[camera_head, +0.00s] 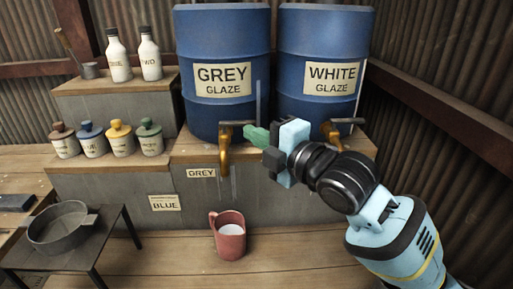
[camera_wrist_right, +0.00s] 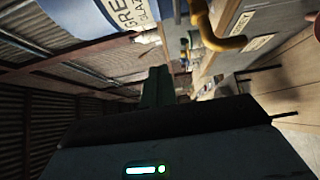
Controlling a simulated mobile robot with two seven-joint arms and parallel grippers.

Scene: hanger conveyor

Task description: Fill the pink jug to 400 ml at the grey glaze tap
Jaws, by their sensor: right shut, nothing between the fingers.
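The pink jug (camera_head: 231,246) stands upright on the wooden floor boards below the grey glaze tap (camera_head: 224,150), with a pale surface visible inside it. I cannot read its level. The brass tap also shows in the right wrist view (camera_wrist_right: 224,42), with its lever (camera_head: 238,123) at the top. My right gripper (camera_head: 254,136), with green fingers, is shut and empty just right of the lever. Its fingers also show in the wrist view (camera_wrist_right: 157,88). Whether they touch the lever is unclear. My left gripper is out of view.
The grey glaze barrel (camera_head: 222,108) and white glaze barrel (camera_head: 318,108) stand behind, with a white glaze tap (camera_head: 330,134) to the right. Several small jars (camera_head: 122,138) and two bottles (camera_head: 149,58) stand left. A dark pan (camera_head: 63,238) sits on a low stand.

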